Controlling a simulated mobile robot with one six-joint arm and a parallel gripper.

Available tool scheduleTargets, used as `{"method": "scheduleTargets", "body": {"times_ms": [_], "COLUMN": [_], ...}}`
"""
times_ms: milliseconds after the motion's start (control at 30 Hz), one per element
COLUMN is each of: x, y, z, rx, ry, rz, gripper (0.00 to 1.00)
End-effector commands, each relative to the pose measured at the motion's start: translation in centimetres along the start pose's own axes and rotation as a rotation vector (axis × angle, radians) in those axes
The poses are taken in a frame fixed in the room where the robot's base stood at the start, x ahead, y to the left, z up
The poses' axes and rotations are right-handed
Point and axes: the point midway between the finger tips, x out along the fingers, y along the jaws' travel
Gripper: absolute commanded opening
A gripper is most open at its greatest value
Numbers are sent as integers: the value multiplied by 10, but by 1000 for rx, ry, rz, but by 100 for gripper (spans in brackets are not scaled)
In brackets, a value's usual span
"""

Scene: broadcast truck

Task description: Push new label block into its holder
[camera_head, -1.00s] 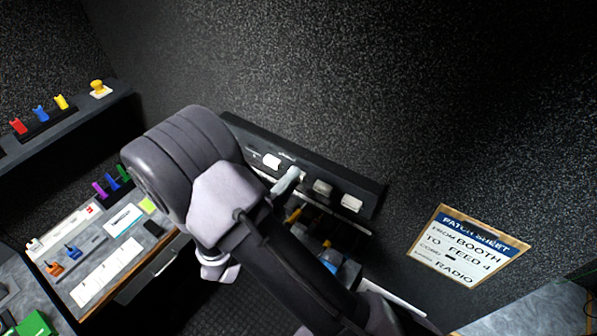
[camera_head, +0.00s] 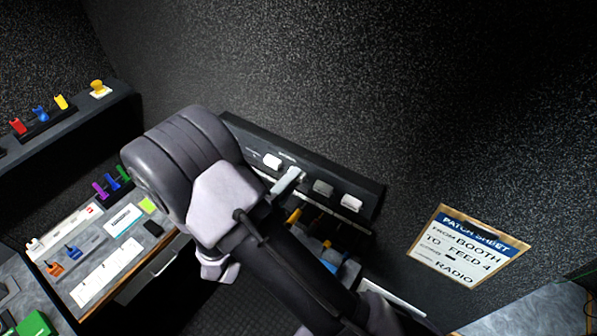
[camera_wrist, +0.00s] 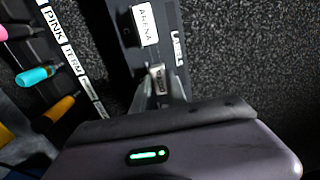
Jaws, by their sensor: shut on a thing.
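My gripper (camera_wrist: 160,88) is shut on a small pale label block (camera_wrist: 158,72) with dark lettering too small to read. The fingertips and block are at the dark label strip (camera_wrist: 116,28) on the wall panel. Just beyond the block along this strip is a white block reading ARENA (camera_wrist: 146,25). In the head view one pale finger of my gripper (camera_head: 288,181) shows against the panel (camera_head: 312,166), between white blocks. My arm hides most of the gripper there. I cannot tell how deep the held block sits in its holder.
Below the panel are coloured plugs, among them a teal plug (camera_wrist: 36,76) and an orange plug (camera_wrist: 54,112), next to a white label strip (camera_wrist: 72,58). A patch sheet (camera_head: 466,247) hangs on the wall at right. A desk (camera_head: 160,238) with several small items stands at left.

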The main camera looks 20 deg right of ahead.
Motion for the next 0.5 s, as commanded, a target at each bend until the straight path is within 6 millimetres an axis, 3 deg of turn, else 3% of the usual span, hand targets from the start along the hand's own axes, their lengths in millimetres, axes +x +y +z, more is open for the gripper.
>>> {"method": "scheduleTargets", "body": {"times_ms": [500], "x": [-19], "y": [0], "z": [0], "rx": [0], "ry": [-1], "rz": [0], "gripper": [0]}}
